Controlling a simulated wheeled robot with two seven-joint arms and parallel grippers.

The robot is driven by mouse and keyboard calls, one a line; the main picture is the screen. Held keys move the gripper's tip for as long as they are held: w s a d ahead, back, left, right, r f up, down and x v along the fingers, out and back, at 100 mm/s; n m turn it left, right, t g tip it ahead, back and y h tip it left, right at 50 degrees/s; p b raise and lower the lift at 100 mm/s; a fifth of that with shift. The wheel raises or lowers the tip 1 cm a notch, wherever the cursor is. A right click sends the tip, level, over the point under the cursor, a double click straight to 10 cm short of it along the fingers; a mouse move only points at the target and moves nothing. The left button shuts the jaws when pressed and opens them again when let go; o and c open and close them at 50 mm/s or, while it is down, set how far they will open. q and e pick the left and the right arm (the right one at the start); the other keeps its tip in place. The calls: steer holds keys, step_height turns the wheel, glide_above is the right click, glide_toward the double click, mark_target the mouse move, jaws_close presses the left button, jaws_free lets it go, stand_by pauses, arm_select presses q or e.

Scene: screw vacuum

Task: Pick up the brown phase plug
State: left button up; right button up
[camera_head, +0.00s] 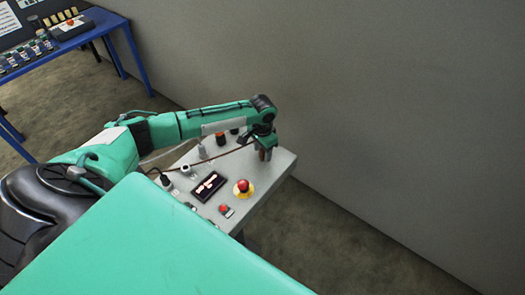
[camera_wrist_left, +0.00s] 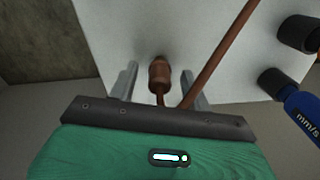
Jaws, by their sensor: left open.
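The brown phase plug (camera_wrist_left: 159,75) stands on the grey table top in the left wrist view, between the two fingers of my left gripper (camera_wrist_left: 160,82). The fingers are open, with a gap on each side of the plug. In the head view my left gripper (camera_head: 264,150) reaches down over the far right part of the table, and the brown plug (camera_head: 262,155) shows only partly between its fingers. A brown cable (camera_wrist_left: 222,50) runs past the plug on its right side in the wrist view. My right gripper is not in view.
The grey table (camera_head: 262,185) carries a black display (camera_head: 208,186), a red emergency button on a yellow base (camera_head: 243,188), a smaller red button (camera_head: 224,209) and dark plugs near my arm. A grey wall (camera_head: 380,110) rises behind. A blue table (camera_head: 85,22) stands at the upper left.

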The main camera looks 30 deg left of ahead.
arm_select(q)
steer(key=c, duration=1.1)
steer(key=shift+o, duration=0.2)
steer(key=shift+r, duration=0.15)
